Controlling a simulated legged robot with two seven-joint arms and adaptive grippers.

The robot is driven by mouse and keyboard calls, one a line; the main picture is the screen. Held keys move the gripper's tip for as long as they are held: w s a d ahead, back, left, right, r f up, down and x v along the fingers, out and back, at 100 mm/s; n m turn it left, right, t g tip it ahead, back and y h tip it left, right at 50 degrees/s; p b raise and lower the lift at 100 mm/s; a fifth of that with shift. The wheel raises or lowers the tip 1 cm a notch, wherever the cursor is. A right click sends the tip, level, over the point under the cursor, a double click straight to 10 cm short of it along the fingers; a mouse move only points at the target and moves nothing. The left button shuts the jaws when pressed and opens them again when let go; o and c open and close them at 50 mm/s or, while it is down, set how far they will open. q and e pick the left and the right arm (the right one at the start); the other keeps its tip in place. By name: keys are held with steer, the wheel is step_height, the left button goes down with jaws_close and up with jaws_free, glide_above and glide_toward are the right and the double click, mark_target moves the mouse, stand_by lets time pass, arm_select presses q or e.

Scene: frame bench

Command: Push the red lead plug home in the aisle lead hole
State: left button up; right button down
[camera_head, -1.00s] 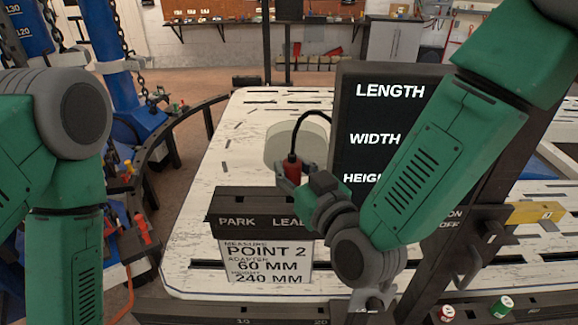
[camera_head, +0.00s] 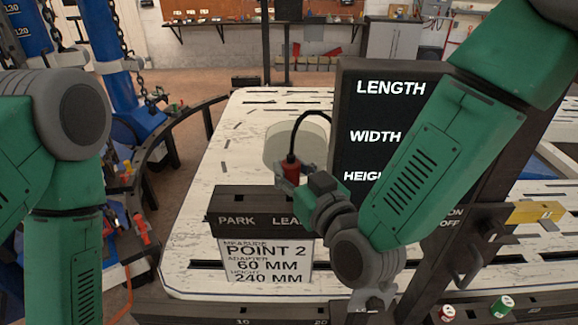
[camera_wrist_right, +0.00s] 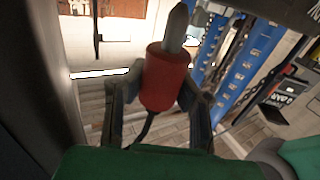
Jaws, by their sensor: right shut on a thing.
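My right gripper (camera_head: 285,174) is shut on the red lead plug (camera_head: 291,169), held above the black block marked PARK and LEAD (camera_head: 262,204). A black cable rises from the plug's top and loops toward the dark sign. In the right wrist view the red plug (camera_wrist_right: 166,78) sits between the two fingers (camera_wrist_right: 160,100), with its grey tip pointing to the top of the picture. The plug is apart from the block in the head view. I cannot make out the aisle lead hole. My left arm shows at the left, but its gripper is out of view.
A dark sign reading LENGTH, WIDTH, HEIGHT (camera_head: 385,112) stands behind my right arm. A POINT 2 card (camera_head: 266,262) hangs below the block. A pale round disc (camera_head: 312,142) is behind the plug.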

steer(key=shift+f+b, duration=1.35)
steer(key=shift+f, duration=0.4)
steer(key=c, duration=1.3)
jaws_free()
steer(key=shift+r, duration=0.3)
step_height(320, 180, up, 8)
steer(key=shift+w+r, duration=0.1)
steer(key=shift+r, duration=0.6)
